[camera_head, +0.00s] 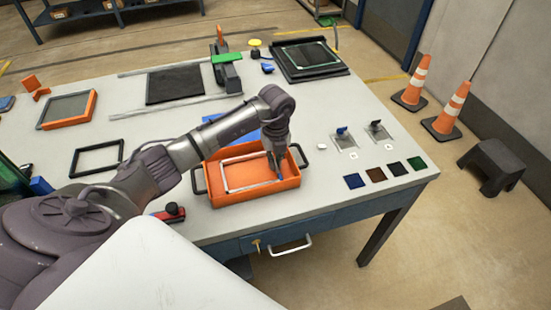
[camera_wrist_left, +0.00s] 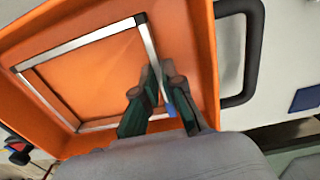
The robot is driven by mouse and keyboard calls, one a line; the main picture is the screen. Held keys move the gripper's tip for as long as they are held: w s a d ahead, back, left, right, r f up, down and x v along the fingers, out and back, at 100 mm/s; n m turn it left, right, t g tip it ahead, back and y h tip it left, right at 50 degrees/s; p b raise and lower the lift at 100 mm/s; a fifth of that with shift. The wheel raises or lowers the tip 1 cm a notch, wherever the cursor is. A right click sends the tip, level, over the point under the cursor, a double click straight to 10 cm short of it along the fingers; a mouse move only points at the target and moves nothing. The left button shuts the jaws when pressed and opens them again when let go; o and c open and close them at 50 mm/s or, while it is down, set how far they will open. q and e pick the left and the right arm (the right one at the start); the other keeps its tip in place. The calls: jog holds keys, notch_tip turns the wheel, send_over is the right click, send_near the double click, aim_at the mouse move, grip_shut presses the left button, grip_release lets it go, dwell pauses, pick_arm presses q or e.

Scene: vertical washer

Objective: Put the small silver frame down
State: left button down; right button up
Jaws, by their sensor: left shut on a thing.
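The small silver frame (camera_head: 231,177) is a thin square frame inside an orange tray (camera_head: 220,204) with dark side handles. My left gripper (camera_head: 275,168) reaches down into the right side of the tray. In the left wrist view, its fingers (camera_wrist_left: 158,100) are shut on one side bar of the silver frame (camera_wrist_left: 88,38). The frame looks level and close to the floor of the orange tray (camera_wrist_left: 205,60); I cannot tell whether it touches. My right gripper is not in view.
A black frame (camera_head: 97,158) lies left of the tray. An orange-edged tray (camera_head: 68,110) stands farther left. Coloured squares (camera_head: 376,174) and two small fixtures (camera_head: 344,140) lie to the right.

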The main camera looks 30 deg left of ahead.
pick_arm(q)
jog(key=shift+f, duration=0.2)
jog(key=c, duration=1.3)
grip_release()
jog(key=shift+r, duration=0.1)
jog(key=shift+r, duration=0.4)
notch_tip(320, 180, up, 12)
jog(key=shift+f+b, duration=0.25)
jog(key=shift+b, duration=1)
